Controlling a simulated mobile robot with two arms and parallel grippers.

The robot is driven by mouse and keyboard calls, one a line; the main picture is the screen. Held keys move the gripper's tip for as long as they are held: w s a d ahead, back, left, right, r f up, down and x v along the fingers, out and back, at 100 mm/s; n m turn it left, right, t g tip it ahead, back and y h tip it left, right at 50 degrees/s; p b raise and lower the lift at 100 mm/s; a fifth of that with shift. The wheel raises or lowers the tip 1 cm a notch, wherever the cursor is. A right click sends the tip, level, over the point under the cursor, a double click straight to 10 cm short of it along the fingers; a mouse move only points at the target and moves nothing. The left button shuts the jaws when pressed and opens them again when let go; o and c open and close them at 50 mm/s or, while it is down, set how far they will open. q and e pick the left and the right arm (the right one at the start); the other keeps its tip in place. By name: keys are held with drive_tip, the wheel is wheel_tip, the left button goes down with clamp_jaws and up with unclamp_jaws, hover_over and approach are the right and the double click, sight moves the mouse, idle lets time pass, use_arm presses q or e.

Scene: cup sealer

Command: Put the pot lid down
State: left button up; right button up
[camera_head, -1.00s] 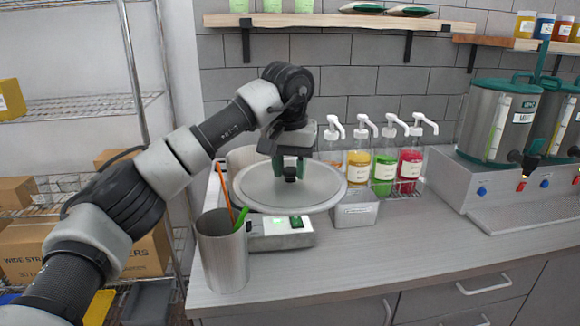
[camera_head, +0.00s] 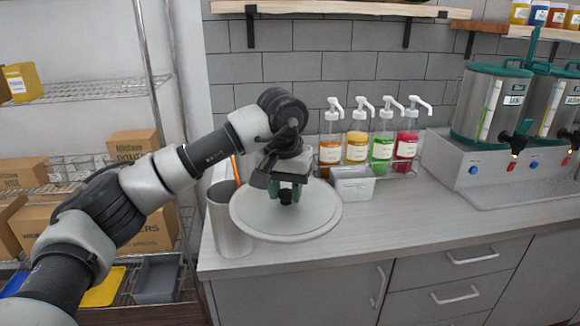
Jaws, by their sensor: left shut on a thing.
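The pot lid (camera_head: 310,222) is a round, light grey disc with a dark knob at its centre. My left gripper (camera_head: 286,194) comes down on it from above and is shut on the knob. The lid is held roughly level near the front left of the counter (camera_head: 400,215). It hides the scale and whatever is under it, so I cannot tell how far above the counter it is. My right gripper does not show.
A metal cup (camera_head: 229,230) with an orange stick stands just left of the lid. Metal dispensers (camera_head: 490,105) are at the right. The counter right of the lid is clear.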

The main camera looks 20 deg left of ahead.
use_arm(q)
drive_tip(key=s+f, duration=0.5)
drive_tip(key=f, duration=0.5)
drive_tip(key=s+f, duration=0.6)
drive_tip(key=f, duration=0.4)
drive_tip(key=s+a+f, duration=0.1)
drive_tip(key=s+f, duration=0.5)
drive_tip(key=f, duration=0.4)
drive_tip(key=shift+f+m, duration=0.3)
drive_tip(key=shift+f, duration=0.05)
